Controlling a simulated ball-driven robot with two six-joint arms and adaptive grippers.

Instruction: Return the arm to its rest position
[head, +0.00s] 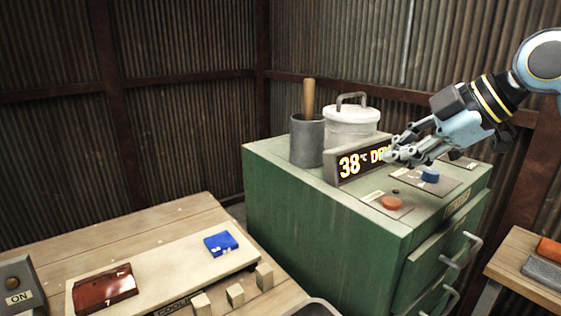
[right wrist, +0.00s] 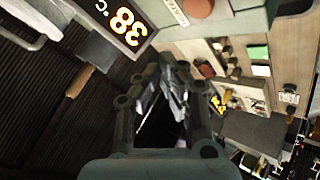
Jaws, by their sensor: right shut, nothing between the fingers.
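My right arm comes in from the upper right in the head view. A blue knob (head: 430,175) and an orange knob (head: 391,203) sit on plates on the cabinet top, apart from the gripper. In the right wrist view the fingers of the gripper (right wrist: 172,75) show at the middle, with the display (right wrist: 120,28) at the upper left. My left gripper is in neither view.
The green cabinet (head: 290,215) carries a grey pot (head: 306,143) with a wooden handle and a white lidded can (head: 350,125). A wooden table (head: 150,229) at lower left holds a pale board with a red block (head: 104,287) and a blue block (head: 221,243). Another table stands at right.

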